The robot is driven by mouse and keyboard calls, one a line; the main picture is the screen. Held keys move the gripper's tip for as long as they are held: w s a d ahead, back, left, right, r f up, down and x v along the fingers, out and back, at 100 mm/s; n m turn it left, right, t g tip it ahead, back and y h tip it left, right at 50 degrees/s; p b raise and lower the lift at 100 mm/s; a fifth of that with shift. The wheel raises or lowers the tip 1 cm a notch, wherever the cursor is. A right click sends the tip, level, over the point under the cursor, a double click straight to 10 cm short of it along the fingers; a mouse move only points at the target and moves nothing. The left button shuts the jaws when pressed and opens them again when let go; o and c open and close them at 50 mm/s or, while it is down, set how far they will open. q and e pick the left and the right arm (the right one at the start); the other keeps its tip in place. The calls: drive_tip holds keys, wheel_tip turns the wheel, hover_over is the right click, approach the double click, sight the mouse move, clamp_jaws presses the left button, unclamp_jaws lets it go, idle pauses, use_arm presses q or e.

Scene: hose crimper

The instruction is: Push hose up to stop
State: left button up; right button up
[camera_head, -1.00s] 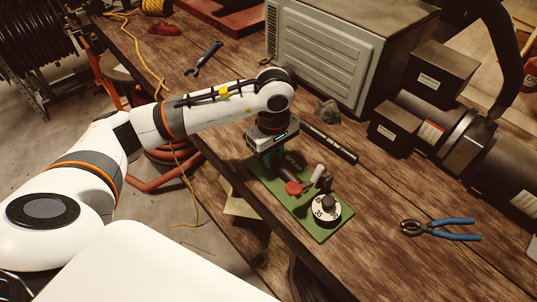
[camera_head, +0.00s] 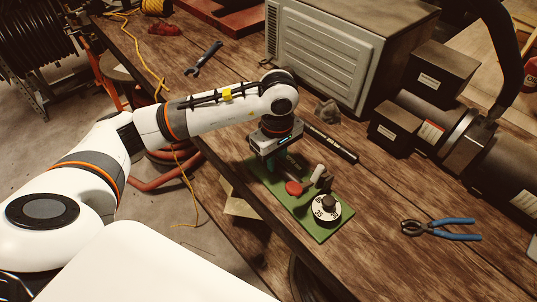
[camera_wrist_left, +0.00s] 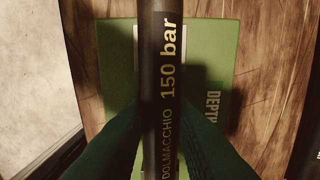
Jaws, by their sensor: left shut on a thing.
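The hose (camera_wrist_left: 161,60) is a black tube with yellow "150 bar" lettering, running top to bottom through the middle of the left wrist view. My left gripper (camera_wrist_left: 160,140) is shut on it, its dark green fingers on both sides. In the head view my left gripper (camera_head: 272,166) is over the far end of the green fixture plate (camera_head: 323,233), where the hose is hardly visible. The plate carries a red knob (camera_head: 293,188), a pale cylinder (camera_head: 318,171) and a white numbered dial (camera_head: 326,208). The stop and the hose's end cannot be made out. My right gripper is out of view.
A black rod (camera_head: 331,142) lies behind the fixture. A large metal cabinet (camera_head: 325,50) stands at the back. Blue-handled pliers (camera_head: 440,229) lie at right and a wrench (camera_head: 203,58) at upper left. Bare wood lies between fixture and pliers.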

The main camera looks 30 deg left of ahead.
sight(287, 170)
use_arm(q)
drive_tip(key=shift+s+d, duration=0.35)
drive_tip(key=shift+d, duration=0.5)
drive_tip(key=shift+s+d, duration=0.3)
drive_tip(key=shift+d, duration=0.55)
drive_tip(key=o, duration=1.7)
drive_tip(key=shift+r+p, duration=2.1)
drive_tip(key=shift+r, duration=2.4)
drive_tip(key=shift+s, duration=0.1)
